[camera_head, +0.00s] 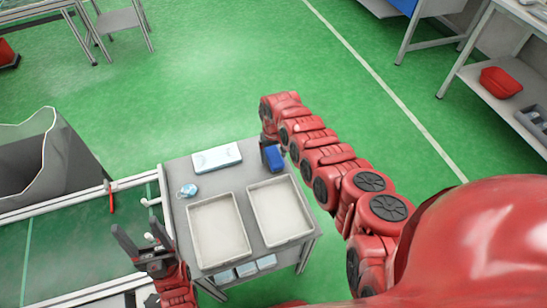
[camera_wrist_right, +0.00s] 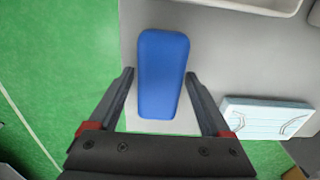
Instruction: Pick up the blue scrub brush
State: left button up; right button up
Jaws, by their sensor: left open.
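The blue scrub brush (camera_head: 272,158) lies on the grey table (camera_head: 180,220) near its far right corner. In the right wrist view the blue scrub brush (camera_wrist_right: 163,75) is a long rounded block. My right gripper (camera_head: 267,138) is over it, with its two open fingers (camera_wrist_right: 160,74) on either side of the brush; I cannot tell whether they touch it. My left gripper (camera_head: 137,232) is open and empty, raised at the table's left side, away from the brush.
Two empty pale trays (camera_head: 218,232) (camera_head: 281,212) sit on the table. A light blue-and-white box (camera_head: 216,158) and a small blue item (camera_head: 188,190) lie behind them. A conveyor (camera_head: 60,250) and a grey bin (camera_head: 45,160) stand at left.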

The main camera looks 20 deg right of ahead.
jog(key=c, duration=1.1)
